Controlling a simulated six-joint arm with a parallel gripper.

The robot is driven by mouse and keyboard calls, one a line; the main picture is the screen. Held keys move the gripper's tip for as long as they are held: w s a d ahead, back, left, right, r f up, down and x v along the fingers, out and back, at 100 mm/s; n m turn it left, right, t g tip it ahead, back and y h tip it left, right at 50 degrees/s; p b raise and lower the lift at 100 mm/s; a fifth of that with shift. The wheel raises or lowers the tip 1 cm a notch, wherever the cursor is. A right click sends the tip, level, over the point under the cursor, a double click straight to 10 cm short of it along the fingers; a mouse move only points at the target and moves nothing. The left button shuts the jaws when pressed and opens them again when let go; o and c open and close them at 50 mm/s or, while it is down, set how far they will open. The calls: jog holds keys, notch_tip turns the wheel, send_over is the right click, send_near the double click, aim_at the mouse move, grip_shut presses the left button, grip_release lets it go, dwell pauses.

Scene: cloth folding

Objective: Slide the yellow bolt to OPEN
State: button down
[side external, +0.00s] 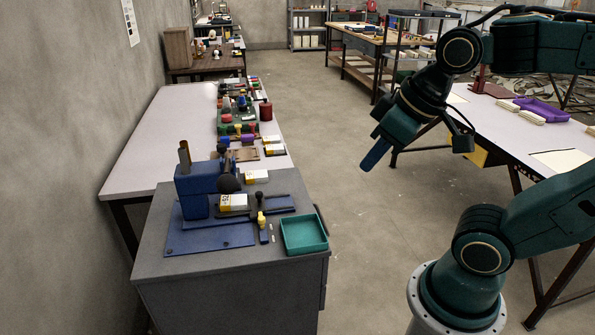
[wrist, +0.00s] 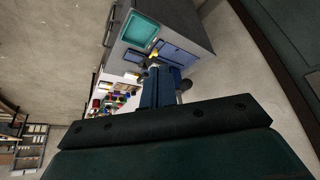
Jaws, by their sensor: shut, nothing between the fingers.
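A small yellow piece (side external: 261,219), which looks like the bolt's knob, stands on a short dark blue strip on the grey cabinet top. A dark round knob sits right behind it. A yellow spot in the wrist view (wrist: 154,55), just past my fingertips, appears to be the same piece. Any OPEN marking is too small to read. My gripper (side external: 375,156) hangs in the air over the floor, right of the cabinet and well apart from the yellow piece. Its blue fingers (wrist: 157,80) are together with nothing between them.
A teal tray (side external: 304,235) lies right of the yellow piece. A blue fixture (side external: 200,187) on a blue plate (side external: 190,238) stands to its left. The grey cabinet (side external: 225,295) adjoins a white table (side external: 160,130) with several small items. The floor between cabinet and arm is clear.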

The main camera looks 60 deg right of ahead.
aim_at(261, 217)
jog(key=w+d+f+n+g+y, duration=0.1)
jog(key=w+d+f, duration=0.2)
jog(key=w, duration=0.5)
jog(key=w+d+f+g+y, duration=0.1)
jog(key=w+d+f, duration=0.1)
jog(key=w, duration=0.6)
jog(key=w+d+f+y, duration=0.2)
jog(key=w+d+f, duration=0.2)
jog(key=f, duration=0.4)
jog(key=w+d+f+t+y, duration=0.1)
jog(key=w+d+f, duration=0.3)
jog(key=d+f, duration=0.3)
jog(key=shift+w+d+f+y, duration=0.2)
jog(key=shift+f+y, duration=0.15)
jog(key=shift+y, duration=0.05)
jog(key=x, duration=1)
jog(key=shift+a, duration=2)
